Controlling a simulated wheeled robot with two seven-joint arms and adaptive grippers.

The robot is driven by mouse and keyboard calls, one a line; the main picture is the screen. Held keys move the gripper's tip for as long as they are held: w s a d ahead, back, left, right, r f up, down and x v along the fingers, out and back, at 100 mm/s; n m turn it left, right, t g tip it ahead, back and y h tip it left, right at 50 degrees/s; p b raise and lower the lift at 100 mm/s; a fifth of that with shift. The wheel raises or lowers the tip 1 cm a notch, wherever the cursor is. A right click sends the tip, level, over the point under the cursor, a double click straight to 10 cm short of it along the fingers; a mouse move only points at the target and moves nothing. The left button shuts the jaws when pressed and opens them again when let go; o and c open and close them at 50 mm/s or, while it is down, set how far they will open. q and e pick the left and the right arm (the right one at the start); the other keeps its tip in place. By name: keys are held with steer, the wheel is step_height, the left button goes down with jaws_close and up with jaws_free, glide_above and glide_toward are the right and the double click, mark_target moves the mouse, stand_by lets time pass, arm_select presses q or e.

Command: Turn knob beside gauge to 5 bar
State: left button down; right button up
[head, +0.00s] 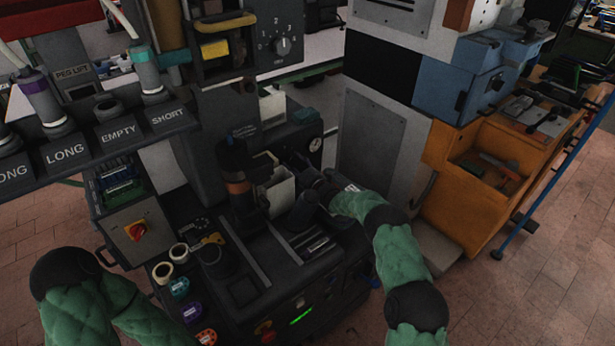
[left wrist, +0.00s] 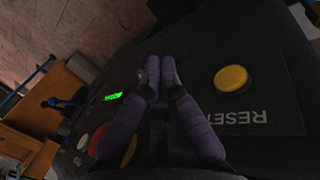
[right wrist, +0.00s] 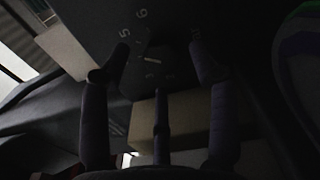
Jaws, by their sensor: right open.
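The gauge (head: 315,144) is a small white dial on the dark press bed, too small to read in the head view. In the right wrist view, a dark knob (right wrist: 152,72) with a short pale line stands near the numerals 5 and 6. I cannot tell which mark the line points to. My right gripper (right wrist: 158,48) is open, its fingers to either side of the knob, contact unclear. In the head view, my right gripper (head: 312,180) is just below the gauge. My left gripper (left wrist: 160,65) is shut and empty, near the yellow reset button (left wrist: 231,78).
Another knob (head: 283,46) with a numbered scale is on the upper press panel. A red switch (head: 136,231) is at the left. An orange bench (head: 470,205) stands right.

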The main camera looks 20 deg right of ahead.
steer(key=v, duration=1)
steer(key=shift+w, duration=0.1)
